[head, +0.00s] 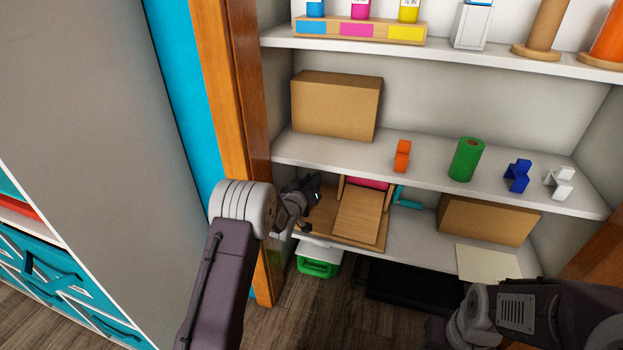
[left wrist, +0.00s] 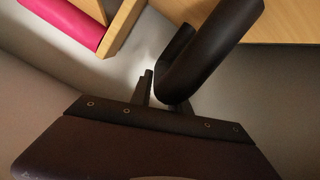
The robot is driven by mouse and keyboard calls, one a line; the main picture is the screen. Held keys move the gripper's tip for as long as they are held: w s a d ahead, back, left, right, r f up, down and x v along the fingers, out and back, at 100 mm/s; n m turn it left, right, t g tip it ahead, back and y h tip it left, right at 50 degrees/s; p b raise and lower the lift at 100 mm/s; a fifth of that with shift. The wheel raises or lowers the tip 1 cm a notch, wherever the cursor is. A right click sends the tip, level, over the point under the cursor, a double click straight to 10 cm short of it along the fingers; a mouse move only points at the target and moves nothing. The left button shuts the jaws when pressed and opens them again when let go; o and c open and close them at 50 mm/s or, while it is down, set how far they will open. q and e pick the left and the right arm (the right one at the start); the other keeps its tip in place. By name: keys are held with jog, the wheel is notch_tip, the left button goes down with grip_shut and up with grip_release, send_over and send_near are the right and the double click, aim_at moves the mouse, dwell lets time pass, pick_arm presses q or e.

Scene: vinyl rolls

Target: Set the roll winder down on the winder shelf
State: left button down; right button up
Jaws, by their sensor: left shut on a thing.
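The roll winder (head: 357,218) is a light wooden board with a sloped wooden plate and a pink roll (head: 367,183). It is at the lower shelf (head: 410,240), at its left end. A teal part shows at its right side. My left gripper (head: 309,200) is at the winder's left side. In the left wrist view its fingers (left wrist: 160,88) are shut on a dark bent handle (left wrist: 212,52) of the winder. The pink roll shows there at upper left (left wrist: 66,22). I cannot tell whether the board rests fully on the shelf. My right gripper (head: 437,333) is dark and partly cut off, at the bottom.
A cardboard box (head: 490,220) and a pale sheet (head: 487,264) are on the lower shelf to the right. The middle shelf (head: 430,175) above holds another box, an orange piece, a green roll and small stands. A wooden post (head: 230,110) stands close left. A green bin (head: 319,266) is below.

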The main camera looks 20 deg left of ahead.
pick_arm(q)
jog(key=shift+f, duration=0.15)
dwell(0.4)
jog(key=shift+a+f+n+b, duration=0.15)
jog(key=shift+f+n+b, duration=0.15)
jog(key=shift+f, duration=0.35)
dwell(0.3)
grip_release()
dwell(0.4)
dwell(0.4)
